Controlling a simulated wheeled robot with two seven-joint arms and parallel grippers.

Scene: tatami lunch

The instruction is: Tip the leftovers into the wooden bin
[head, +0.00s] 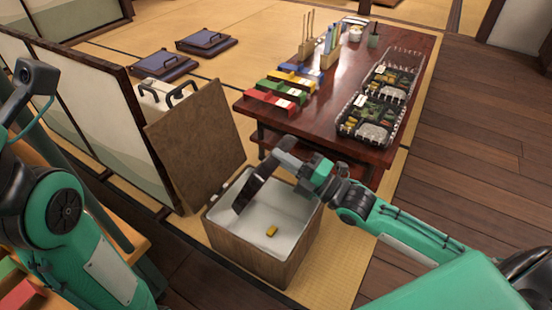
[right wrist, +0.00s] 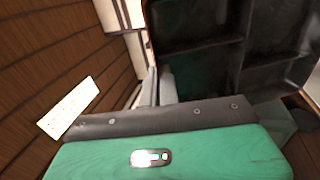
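The wooden bin (head: 245,252) stands open on the floor, its pale inside showing and its brown lid (head: 197,140) raised at the back. My right gripper (head: 290,163) is over the bin's back right part, shut on a black lunch tray (head: 251,192). The tray is tipped steeply, its lower edge down at the bin's opening. In the right wrist view the tray (right wrist: 205,72) shows bare black compartments, partly cut off by the frame. A small yellow food piece (head: 272,231) lies in the bin. My left arm shows at the left; its gripper is out of view.
A low dark red table (head: 340,88) behind the bin holds two filled lunch trays (head: 370,118), red, green, yellow and blue boxes (head: 270,99) and holders with sticks. A paper screen (head: 95,105) stands at the left. Wooden floor (head: 475,165) is clear at the right.

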